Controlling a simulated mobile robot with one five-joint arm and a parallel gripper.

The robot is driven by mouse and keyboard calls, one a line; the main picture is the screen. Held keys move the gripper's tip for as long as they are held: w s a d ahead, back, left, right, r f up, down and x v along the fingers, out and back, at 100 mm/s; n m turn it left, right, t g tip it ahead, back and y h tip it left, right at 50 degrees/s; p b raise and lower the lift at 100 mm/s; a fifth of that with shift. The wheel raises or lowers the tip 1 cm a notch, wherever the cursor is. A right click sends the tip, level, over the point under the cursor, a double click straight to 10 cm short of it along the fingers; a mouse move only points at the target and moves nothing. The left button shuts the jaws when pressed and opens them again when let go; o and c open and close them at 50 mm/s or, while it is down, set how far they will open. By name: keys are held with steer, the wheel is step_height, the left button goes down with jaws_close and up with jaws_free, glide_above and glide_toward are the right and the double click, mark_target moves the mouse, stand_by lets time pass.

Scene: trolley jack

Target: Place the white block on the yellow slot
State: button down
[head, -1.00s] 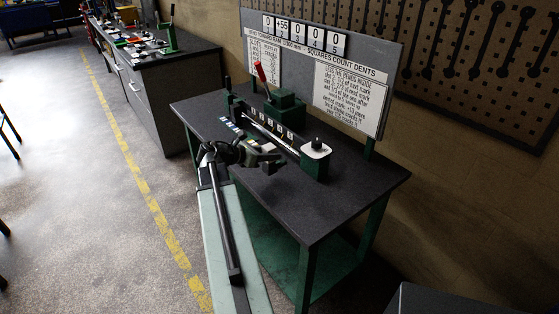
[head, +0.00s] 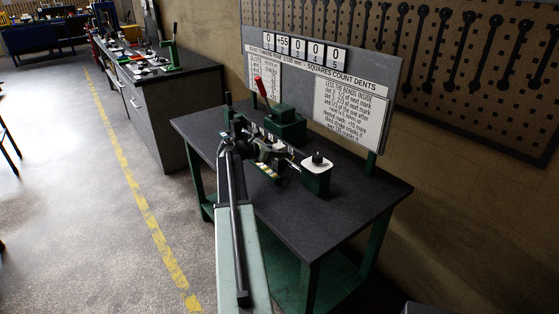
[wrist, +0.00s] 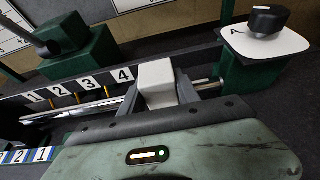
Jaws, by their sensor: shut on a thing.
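The white block (wrist: 157,84) sits between the fingers of my gripper (wrist: 160,98) in the wrist view, just right of the number 4 plate. My gripper is shut on it. In the head view my gripper (head: 264,150) is over the bench fixture, left of the green post with the white top; the block is hard to make out there. Small yellow-orange marks (wrist: 78,97) show between the number plates in the wrist view. I cannot tell which of them, if any, is the yellow slot. Whether the block touches the fixture is unclear.
A green post with a white plate and black knob (wrist: 265,22) stands close right of the block. A green housing with a red-handled lever (head: 286,122) stands behind. A sign board (head: 320,85) rises at the bench's back. The bench's right part (head: 350,198) is clear.

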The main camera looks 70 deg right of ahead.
step_height(320, 180, down, 2)
steer(key=shift+f+b, duration=0.25)
steer(key=shift+b, duration=0.3)
steer(key=shift+r, duration=0.2)
steer(key=c, duration=1.3)
jaws_free()
steer(key=shift+f, duration=0.2)
steer(key=o, duration=0.4)
steer(key=shift+r, duration=0.2)
steer(key=p+v, duration=0.5)
steer(key=v, duration=0.7)
steer(key=shift+a+f, duration=0.1)
